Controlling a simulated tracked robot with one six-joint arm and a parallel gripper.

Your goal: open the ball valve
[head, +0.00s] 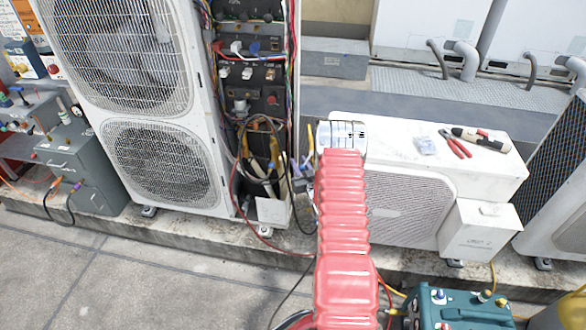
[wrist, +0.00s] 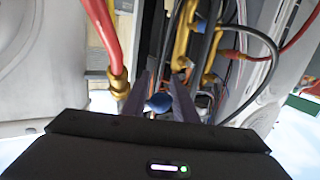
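A blue rounded handle or knob (wrist: 158,103), likely on the ball valve, shows between my fingers in the wrist view. The valve body behind it is mostly hidden, so I cannot tell its position. My gripper (wrist: 160,88) has its two dark fingers apart, one on each side of the blue part. I see no clear contact. In the head view my red-sleeved arm reaches toward the open side of the tall condenser (head: 160,100), and the valve cannot be made out there.
A red hose with a brass fitting (wrist: 118,80) runs close beside the left finger; yellow pipes (wrist: 205,45) and black cable are near the right one. A low white condenser (head: 400,200) carries red-handled pliers (head: 455,144). A teal box (head: 455,308) stands at lower right.

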